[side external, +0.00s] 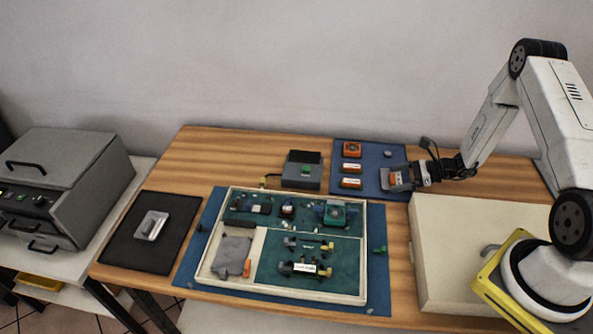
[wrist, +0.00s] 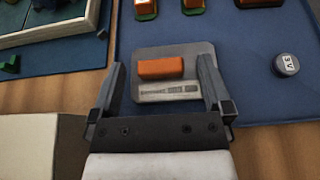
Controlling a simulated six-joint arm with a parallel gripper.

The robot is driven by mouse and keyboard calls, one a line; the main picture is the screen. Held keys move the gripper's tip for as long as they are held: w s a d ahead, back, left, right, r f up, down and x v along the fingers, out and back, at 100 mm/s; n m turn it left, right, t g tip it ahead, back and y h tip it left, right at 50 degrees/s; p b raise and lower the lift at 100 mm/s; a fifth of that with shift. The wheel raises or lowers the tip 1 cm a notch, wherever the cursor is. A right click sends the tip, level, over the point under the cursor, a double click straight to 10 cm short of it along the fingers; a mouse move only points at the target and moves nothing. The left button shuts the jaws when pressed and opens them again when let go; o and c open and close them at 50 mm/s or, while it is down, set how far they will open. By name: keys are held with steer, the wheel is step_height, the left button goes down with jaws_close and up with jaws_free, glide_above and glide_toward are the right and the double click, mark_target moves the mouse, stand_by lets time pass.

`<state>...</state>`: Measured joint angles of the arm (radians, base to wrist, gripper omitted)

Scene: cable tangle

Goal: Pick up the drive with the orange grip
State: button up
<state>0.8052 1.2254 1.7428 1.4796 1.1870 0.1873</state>
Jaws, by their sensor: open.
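The drive is a flat grey metal plate with a raised orange grip (wrist: 161,68) and a printed label strip, lying on the blue mat in the wrist view. In the side view the drive (side external: 396,184) is at the mat's front right, partly covered by the fingers. My gripper (wrist: 162,64) is open, with one finger along each side of the drive and the orange grip between them. Whether the fingers touch the plate's edges I cannot tell. My gripper (side external: 402,177) comes in from the right in the side view.
Orange-and-white modules (side external: 351,167) and a round weight-like puck (wrist: 285,64) share the blue mat (side external: 373,154). A parts tray (side external: 364,270) with boards and a grey piece stands left of it. A dark box (side external: 302,172) is behind, and a cream box (side external: 455,240) is in front right.

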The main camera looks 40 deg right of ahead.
jaws_close()
steer(key=shift+r, duration=0.1)
steer(key=shift+r, duration=0.95)
steer(key=s+a+r, duration=0.4)
steer(key=s+r, duration=0.7)
steer(key=s, duration=0.2)
steer(key=shift+a, duration=0.2)
steer(key=shift+s, duration=0.1)
steer(key=shift+r, duration=0.1)
